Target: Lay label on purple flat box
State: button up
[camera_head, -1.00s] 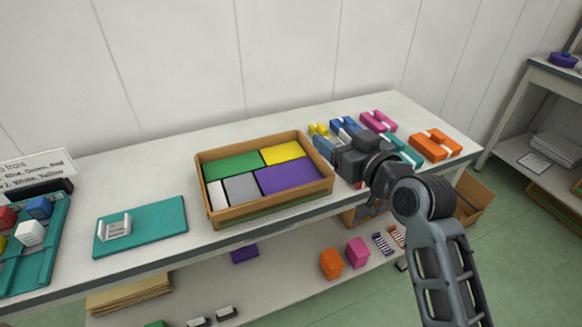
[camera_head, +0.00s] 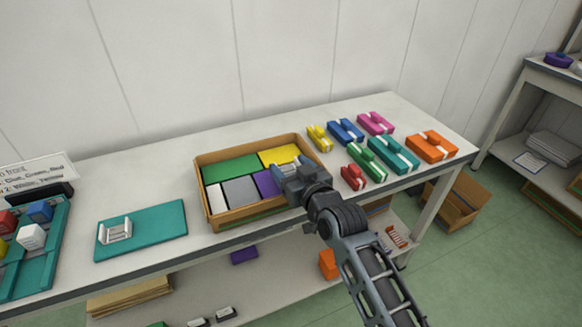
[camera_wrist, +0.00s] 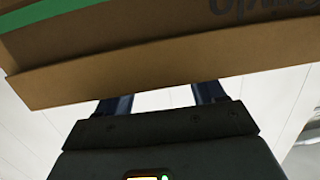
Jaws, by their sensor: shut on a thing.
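The purple flat box (camera_head: 266,183) lies in the front right part of the wooden tray, and its right part is hidden behind my gripper. My gripper (camera_head: 282,171) is over that right part, pointing back and left, with a small whitish piece, seemingly the label (camera_head: 289,168), between its fingers. I cannot tell whether the label touches the purple box. In the wrist view, the fingers reach behind a brown wall with a green stripe (camera_wrist: 50,12), and their tips and the label are hidden.
The wooden tray (camera_head: 256,211) also holds green, yellow, grey and white flat boxes. Several coloured blocks with white bands stand at the right of the table. A teal mat (camera_head: 165,222) bears a white rack (camera_head: 114,230). The table between mat and tray is clear.

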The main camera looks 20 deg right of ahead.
jog(key=shift+f+b, duration=0.4)
jog(key=shift+f, duration=0.05)
jog(key=shift+f, duration=0.2)
jog(key=o, duration=1)
jog(key=shift+r, duration=0.2)
